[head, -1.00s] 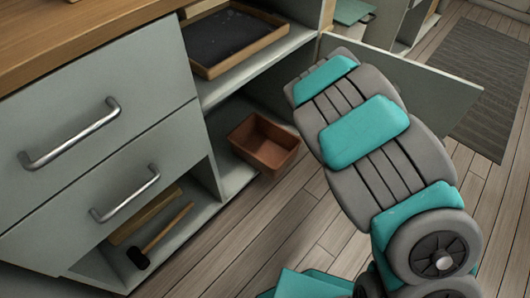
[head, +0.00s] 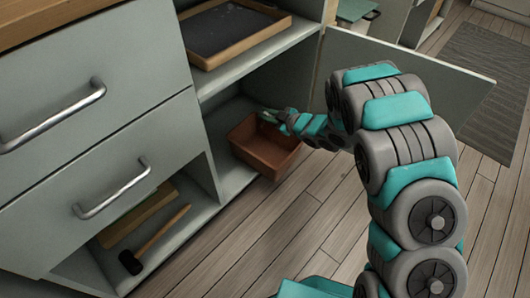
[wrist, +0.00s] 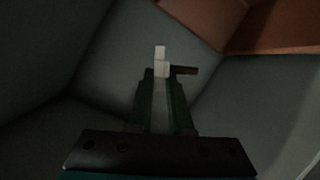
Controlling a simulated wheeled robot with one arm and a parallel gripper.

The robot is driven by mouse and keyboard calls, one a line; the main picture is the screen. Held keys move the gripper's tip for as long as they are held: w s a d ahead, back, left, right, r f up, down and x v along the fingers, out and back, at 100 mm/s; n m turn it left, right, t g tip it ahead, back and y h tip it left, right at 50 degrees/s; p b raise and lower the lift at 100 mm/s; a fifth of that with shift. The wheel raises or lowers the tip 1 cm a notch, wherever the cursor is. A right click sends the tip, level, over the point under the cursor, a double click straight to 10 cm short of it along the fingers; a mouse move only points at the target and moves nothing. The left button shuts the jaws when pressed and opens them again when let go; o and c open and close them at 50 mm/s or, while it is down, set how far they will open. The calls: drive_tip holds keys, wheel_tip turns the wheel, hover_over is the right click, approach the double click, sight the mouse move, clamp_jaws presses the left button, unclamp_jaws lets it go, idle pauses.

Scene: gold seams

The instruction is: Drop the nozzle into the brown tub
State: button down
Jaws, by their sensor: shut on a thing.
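The brown tub (head: 262,156) stands at the front of the lower cupboard space, its near side over the floor edge. It also shows in the wrist view at the upper right (wrist: 285,22). My gripper (head: 268,116) is at the tub's back rim in the head view. In the wrist view my gripper (wrist: 161,78) is shut on the nozzle (wrist: 161,58), a small pale piece at the fingertips. A short brownish stub sticks out to its right. The tub lies off to one side of the fingertips there. The nozzle cannot be made out in the head view.
A shelf with a dark-lined wooden tray (head: 232,32) is above the tub. An open cupboard door (head: 410,80) stands to the right. A mallet (head: 150,243) lies in the lower left compartment. The wooden floor in front is clear.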

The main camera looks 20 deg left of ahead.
wheel_tip(320, 180, down, 4)
drive_tip(key=shift+r+b, duration=0.25)
drive_tip(key=shift+b, duration=0.6)
drive_tip(key=c, duration=0.8)
unclamp_jaws()
drive_tip(key=shift+o, duration=0.2)
drive_tip(key=v, duration=0.7)
drive_tip(key=shift+d+p, duration=0.35)
drive_tip(key=shift+p, duration=0.05)
drive_tip(key=shift+s+r, duration=0.1)
drive_tip(key=shift+s, duration=0.05)
